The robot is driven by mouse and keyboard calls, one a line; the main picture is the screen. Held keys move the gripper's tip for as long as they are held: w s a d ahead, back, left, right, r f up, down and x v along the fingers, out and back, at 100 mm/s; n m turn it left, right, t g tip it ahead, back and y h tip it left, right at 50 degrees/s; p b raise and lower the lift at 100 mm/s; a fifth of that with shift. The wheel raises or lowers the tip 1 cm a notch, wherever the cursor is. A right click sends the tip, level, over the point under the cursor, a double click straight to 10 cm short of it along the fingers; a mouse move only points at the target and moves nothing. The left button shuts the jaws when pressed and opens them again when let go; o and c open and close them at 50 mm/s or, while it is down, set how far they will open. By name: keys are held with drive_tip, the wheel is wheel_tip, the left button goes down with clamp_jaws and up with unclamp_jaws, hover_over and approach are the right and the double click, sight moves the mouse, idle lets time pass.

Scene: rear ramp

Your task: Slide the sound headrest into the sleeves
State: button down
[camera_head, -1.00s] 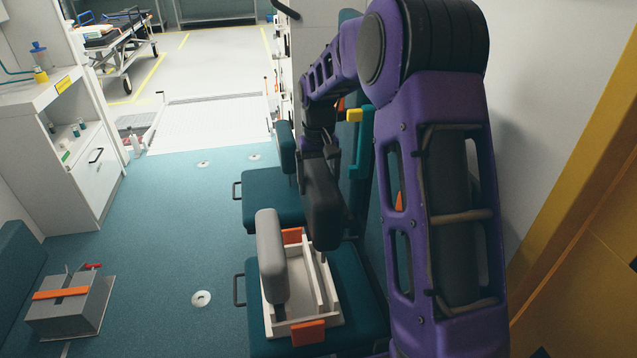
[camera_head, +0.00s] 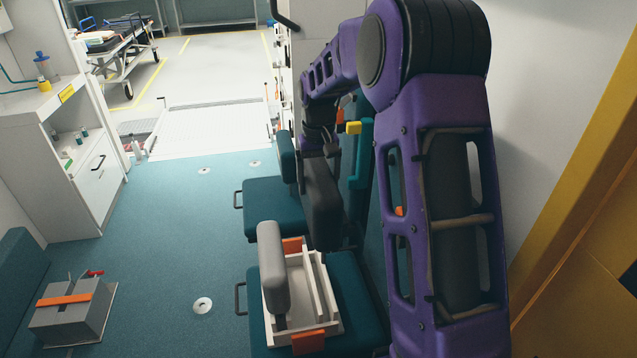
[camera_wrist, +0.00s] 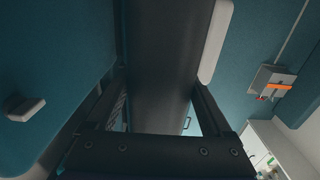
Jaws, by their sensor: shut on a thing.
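My gripper (camera_head: 318,150) is shut on a dark grey headrest (camera_head: 323,208), which hangs below it beside the seat backs. In the wrist view the headrest (camera_wrist: 165,45) fills the middle, between the two fingers of my gripper (camera_wrist: 163,92). A lighter grey headrest (camera_head: 272,262) stands in a white tray (camera_head: 333,318) on the near seat. I cannot make out the sleeves; my arm and the held headrest cover much of the near seat back (camera_head: 369,265).
The white tray has orange end grips and sits on the near teal seat (camera_head: 357,322). Another teal seat (camera_head: 270,200) lies beyond. A grey box with an orange strap (camera_head: 75,312) is on the floor at left. The floor between is clear.

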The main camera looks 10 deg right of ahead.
sight(318, 171)
drive_tip(key=shift+r+p, duration=1.55)
drive_tip(key=shift+r, duration=0.75)
drive_tip(key=shift+f, duration=0.15)
wheel_tip(318, 171, down, 16)
drive_tip(key=b, duration=0.3)
drive_tip(key=shift+f+b, duration=0.2)
drive_tip(key=shift+b, duration=0.1)
drive_tip(key=shift+f, duration=0.1)
wheel_tip(318, 171, down, 10)
drive_tip(key=b, duration=0.6)
drive_tip(key=shift+b, duration=0.3)
unclamp_jaws()
